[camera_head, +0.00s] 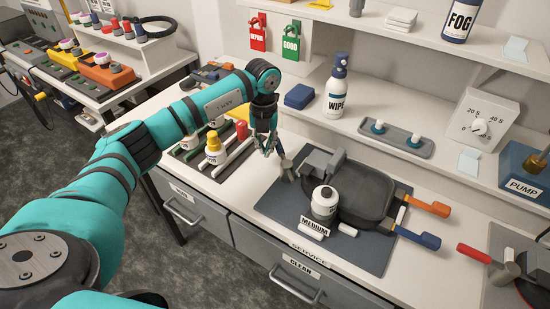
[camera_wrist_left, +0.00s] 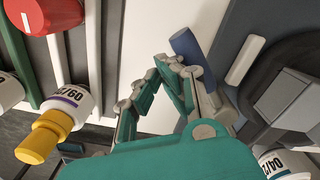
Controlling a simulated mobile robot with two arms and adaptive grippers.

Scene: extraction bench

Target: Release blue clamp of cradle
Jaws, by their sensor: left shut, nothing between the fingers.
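A dark grey cradle (camera_head: 362,190) lies on a blue-grey mat (camera_head: 283,205), with a white bottle (camera_head: 324,203) at its front. A blue-ended lever (camera_head: 418,238) and an orange-ended lever (camera_head: 428,206) stick out at its right. A short grey-blue post (camera_head: 286,166) stands at the mat's left corner; a blue cylinder (camera_wrist_left: 186,44) shows beside the fingertips in the left wrist view. I cannot tell whether it touches them. My left gripper (camera_head: 267,151) is shut and empty just left of the post, away from the blue-ended lever; its fingers also show in the left wrist view (camera_wrist_left: 168,62).
A rack (camera_head: 190,160) with yellow- and red-capped bottles is left of the gripper. A wipes bottle (camera_head: 336,90), a blue box (camera_head: 299,96) and a small tray (camera_head: 396,138) are on the ledge behind. A red-handled tool (camera_head: 474,253) lies at right.

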